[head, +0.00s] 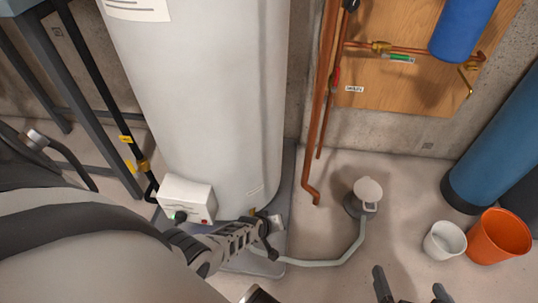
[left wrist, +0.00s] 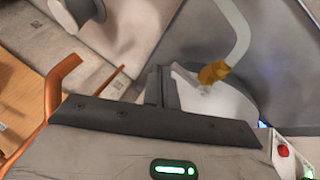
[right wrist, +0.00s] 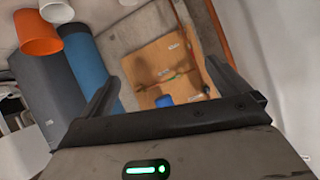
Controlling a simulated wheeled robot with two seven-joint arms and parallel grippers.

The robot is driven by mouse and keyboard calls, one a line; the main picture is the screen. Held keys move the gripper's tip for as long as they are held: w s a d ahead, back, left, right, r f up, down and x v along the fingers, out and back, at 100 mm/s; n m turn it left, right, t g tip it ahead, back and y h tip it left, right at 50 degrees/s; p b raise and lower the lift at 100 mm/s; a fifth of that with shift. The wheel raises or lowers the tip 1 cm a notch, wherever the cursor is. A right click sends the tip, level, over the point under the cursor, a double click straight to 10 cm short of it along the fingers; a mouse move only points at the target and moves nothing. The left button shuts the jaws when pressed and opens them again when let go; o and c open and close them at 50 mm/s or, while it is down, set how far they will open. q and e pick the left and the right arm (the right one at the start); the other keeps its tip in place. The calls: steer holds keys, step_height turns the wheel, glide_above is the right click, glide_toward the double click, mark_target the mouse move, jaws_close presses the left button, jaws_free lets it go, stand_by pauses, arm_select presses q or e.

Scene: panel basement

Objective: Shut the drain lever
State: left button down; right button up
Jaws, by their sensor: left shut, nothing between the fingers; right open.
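The white tank (head: 215,100) stands in the upper middle of the head view. At its foot is a small brass drain fitting (head: 253,211), mostly hidden by my left gripper. In the left wrist view the brass fitting (left wrist: 213,72) shows to the right of the fingertips, against the tank; I cannot make out the lever's angle. My left gripper (head: 270,242) is shut and empty, close to the fitting, with a gap between them in the left wrist view (left wrist: 160,85). My right gripper (head: 412,290) is open and empty at the bottom of the head view, over the floor.
A pale hose (head: 330,262) runs from the tank's foot to a floor drain (head: 366,195). A white control box (head: 186,198) is beside my left arm. Copper pipes (head: 322,110) stand right of the tank. White (head: 444,240) and orange (head: 498,237) buckets stand at right.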

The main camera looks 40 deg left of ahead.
arm_select(q)
steer(key=shift+s+d+r+p, duration=0.2)
steer(key=shift+d+r+p, duration=0.3)
steer(key=shift+r, duration=0.15)
steer(key=shift+s+d+r+p, duration=0.2)
steer(key=shift+d+r+p, duration=0.15)
steer(key=shift+r+p, duration=0.2)
arm_select(e)
steer(key=shift+s+d+f+g+h, duration=0.4)
steer(key=shift+s+d+f+g, duration=0.15)
steer(key=shift+f+g, duration=0.2)
arm_select(q)
steer(key=shift+r, duration=0.1)
arm_select(e)
steer(key=shift+r, duration=0.1)
